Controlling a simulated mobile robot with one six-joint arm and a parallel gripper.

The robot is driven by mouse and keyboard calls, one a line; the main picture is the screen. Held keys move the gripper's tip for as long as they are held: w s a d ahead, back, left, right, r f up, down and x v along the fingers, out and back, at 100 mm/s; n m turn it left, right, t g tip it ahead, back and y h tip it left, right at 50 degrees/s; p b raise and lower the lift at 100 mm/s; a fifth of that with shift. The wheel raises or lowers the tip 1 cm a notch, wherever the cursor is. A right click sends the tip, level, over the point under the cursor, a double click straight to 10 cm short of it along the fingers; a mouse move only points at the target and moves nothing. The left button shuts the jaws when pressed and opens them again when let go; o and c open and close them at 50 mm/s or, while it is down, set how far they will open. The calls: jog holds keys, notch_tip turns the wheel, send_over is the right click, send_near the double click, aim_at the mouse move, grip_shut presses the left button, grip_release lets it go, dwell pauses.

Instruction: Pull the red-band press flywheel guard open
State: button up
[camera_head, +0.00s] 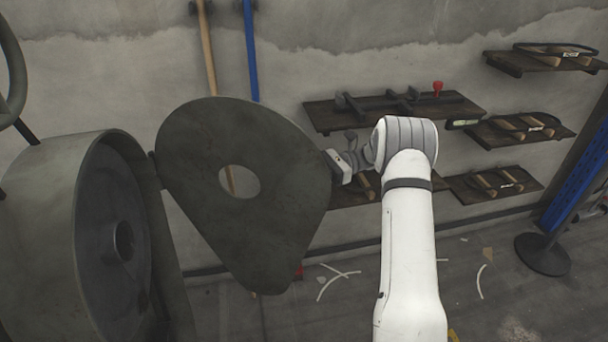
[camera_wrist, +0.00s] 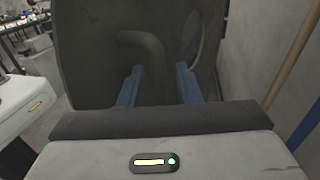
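The flywheel guard (camera_head: 265,150) is a dark grey rounded plate with a round hole. In the head view it stands swung out from the drum-shaped housing (camera_head: 50,210), joined near its left edge. The flywheel with its hub (camera_head: 123,242) shows inside the open housing. My gripper (camera_head: 338,165) is at the guard's right edge, its fingers hidden behind the plate. In the wrist view, the guard's face (camera_wrist: 95,60) fills the middle and carries a bent dark handle (camera_wrist: 150,60). My two blue fingers (camera_wrist: 160,85) are apart, with the handle's lower part between them. No red band shows.
Wall shelves (camera_head: 395,108) with tools are behind my arm. A blue post on a round base (camera_head: 543,254) stands at right. Two poles (camera_head: 250,50) lean on the wall behind the guard. The floor between has scattered scraps (camera_head: 338,280).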

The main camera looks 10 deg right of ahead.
jog(key=p+v, duration=0.7)
jog(key=p, duration=0.3)
jog(key=shift+d+r, duration=0.2)
jog(key=shift+d, duration=0.1)
jog(key=shift+w+d+f, duration=0.1)
jog(key=shift+f, duration=0.1)
jog(key=shift+c, duration=0.2)
